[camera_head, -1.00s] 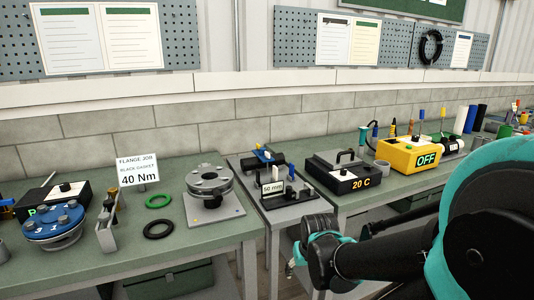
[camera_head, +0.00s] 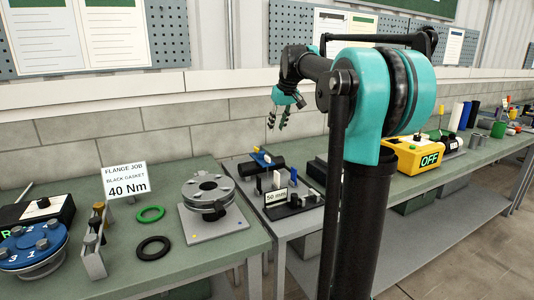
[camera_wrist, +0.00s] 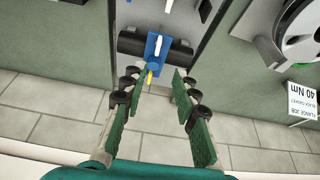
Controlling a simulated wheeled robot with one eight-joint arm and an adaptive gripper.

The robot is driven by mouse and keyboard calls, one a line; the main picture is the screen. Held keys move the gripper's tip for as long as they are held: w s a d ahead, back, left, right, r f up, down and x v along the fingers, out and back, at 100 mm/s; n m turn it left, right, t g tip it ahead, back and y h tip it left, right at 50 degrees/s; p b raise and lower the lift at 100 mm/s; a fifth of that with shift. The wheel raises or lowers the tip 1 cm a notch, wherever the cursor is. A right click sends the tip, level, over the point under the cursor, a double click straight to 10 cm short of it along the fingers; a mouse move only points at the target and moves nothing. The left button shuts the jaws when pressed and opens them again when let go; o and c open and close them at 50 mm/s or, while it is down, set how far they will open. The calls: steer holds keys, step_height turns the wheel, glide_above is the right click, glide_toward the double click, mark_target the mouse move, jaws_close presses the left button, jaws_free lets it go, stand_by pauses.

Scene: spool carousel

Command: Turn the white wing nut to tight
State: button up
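A blue block (camera_head: 262,157) sits across a black cylinder (camera_head: 275,168) on the middle bench. In the wrist view the blue block (camera_wrist: 158,62) carries a small white bar (camera_wrist: 158,46), which may be the white wing nut; it is too small to be sure. A yellow tip (camera_wrist: 149,80) sticks out of the block's near end. My gripper (camera_head: 279,120) hangs above and behind the cylinder, fingers pointing down. In the wrist view my gripper (camera_wrist: 158,82) is open and empty, its green-padded fingers apart, with the block beyond the fingertips.
A "50 mm" sign (camera_head: 276,197) and upright pieces stand near the cylinder. The flange (camera_head: 208,190) is on the left bench beside a "40 Nm" card (camera_head: 125,181). The brick wall (camera_head: 150,123) is close behind. A yellow "OFF" box (camera_head: 415,155) stands right.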

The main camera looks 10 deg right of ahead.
glide_toward(267, 157)
steer(key=x, duration=0.9)
steer(key=shift+w+d+r, duration=0.1)
steer(key=shift+d, duration=0.05)
steer(key=shift+c, duration=0.4)
jaws_close()
